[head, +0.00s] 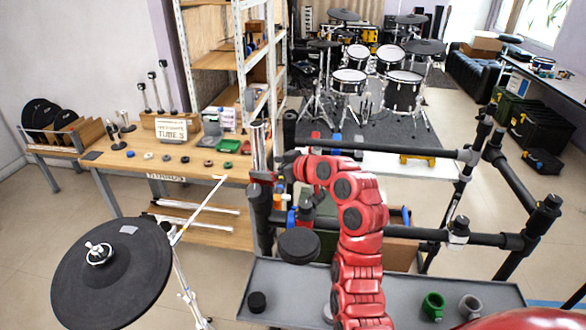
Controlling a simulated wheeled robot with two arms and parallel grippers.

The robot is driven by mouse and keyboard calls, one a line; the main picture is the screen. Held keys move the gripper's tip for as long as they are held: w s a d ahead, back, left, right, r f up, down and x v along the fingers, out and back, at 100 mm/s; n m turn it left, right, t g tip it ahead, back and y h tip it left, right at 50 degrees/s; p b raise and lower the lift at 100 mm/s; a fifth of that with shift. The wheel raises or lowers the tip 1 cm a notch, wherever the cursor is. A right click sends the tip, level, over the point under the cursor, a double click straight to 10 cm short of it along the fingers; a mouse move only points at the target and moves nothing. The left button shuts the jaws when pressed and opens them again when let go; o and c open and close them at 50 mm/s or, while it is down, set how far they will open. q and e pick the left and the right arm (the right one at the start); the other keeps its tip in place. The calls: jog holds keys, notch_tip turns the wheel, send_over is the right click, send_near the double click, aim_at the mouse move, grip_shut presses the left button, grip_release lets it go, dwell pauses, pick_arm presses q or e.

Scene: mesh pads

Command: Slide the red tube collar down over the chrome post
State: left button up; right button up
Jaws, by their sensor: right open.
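The chrome post (257,142) stands upright out of a thick black rack tube (261,215), left of the picture's middle. A small red collar (262,177) sits around the post's lower part, close to the top of the black tube. From here I cannot tell whether it touches the tube. My right arm rises from the bottom and bends left. Its gripper (281,168) is open, just right of the collar and post. The fingers are small and partly hidden, and contact with the collar cannot be told. My left gripper is out of view.
A grey tray (389,287) holds a green clamp (433,305) and a grey clamp (469,306). Black rack bars surround the right arm. A black cymbal pad (112,273) stands at lower left, before a wooden workbench (135,159). Drums (402,92) stand behind.

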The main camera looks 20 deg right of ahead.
jog(key=v, duration=1.5)
jog(key=shift+s+r, duration=0.25)
jog(key=shift+s, duration=0.1)
